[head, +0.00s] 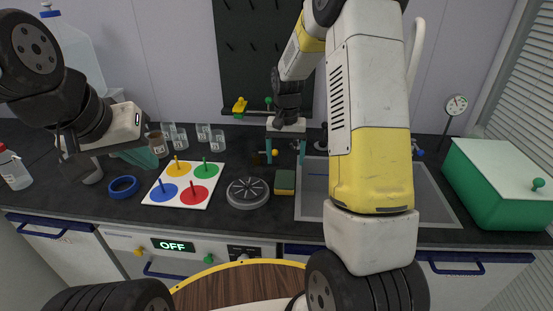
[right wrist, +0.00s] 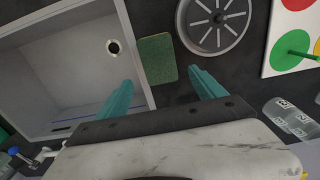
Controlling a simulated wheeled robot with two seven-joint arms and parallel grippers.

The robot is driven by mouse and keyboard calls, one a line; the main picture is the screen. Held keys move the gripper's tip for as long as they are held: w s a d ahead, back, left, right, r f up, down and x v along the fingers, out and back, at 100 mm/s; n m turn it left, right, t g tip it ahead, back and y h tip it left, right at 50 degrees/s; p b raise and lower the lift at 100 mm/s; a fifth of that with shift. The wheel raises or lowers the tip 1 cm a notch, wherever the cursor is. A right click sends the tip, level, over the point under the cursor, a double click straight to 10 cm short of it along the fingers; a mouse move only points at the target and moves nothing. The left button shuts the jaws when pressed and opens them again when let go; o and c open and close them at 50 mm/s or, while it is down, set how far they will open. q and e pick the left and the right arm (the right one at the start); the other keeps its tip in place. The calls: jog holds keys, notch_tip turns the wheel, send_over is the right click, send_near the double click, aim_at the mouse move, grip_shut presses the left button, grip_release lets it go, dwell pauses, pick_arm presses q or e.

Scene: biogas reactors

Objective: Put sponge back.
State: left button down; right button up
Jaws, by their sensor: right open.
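The sponge (head: 284,182), green on top with a yellowish edge, lies on the dark counter between the round grey spoked disc and the sink. The right wrist view shows it (right wrist: 157,60) lying flat, beyond and between my fingertips. My right gripper (head: 285,152) is open and empty, above and behind the sponge in the head view. Its teal fingers (right wrist: 160,88) are apart and do not touch the sponge. My left gripper (head: 138,157) hangs over the left part of the counter; its fingers are seen nearly side-on, and whether they are apart is unclear.
The sink (head: 310,205) lies right of the sponge, partly hidden by my right arm. The spoked disc (head: 248,193) is close on its left. A board with coloured circles (head: 184,186), a blue ring (head: 123,187) and several glasses stand further left. A green box (head: 500,190) is at right.

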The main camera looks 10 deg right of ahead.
jog(key=s+r+t, duration=0.1)
jog(key=s+r, duration=0.4)
jog(key=r, duration=0.7)
jog(key=s+a+r+n+t+y, duration=0.1)
jog(key=s+r, duration=0.3)
jog(key=s, duration=0.6)
jog(key=s+a+r+n+t+y, duration=0.1)
jog(key=s+r+t, duration=0.3)
jog(key=s, duration=0.6)
jog(key=shift+s+a+r+n, duration=0.15)
jog(key=shift+a+r+n, duration=0.2)
jog(key=shift+n, duration=0.55)
jog(key=shift+d, duration=0.1)
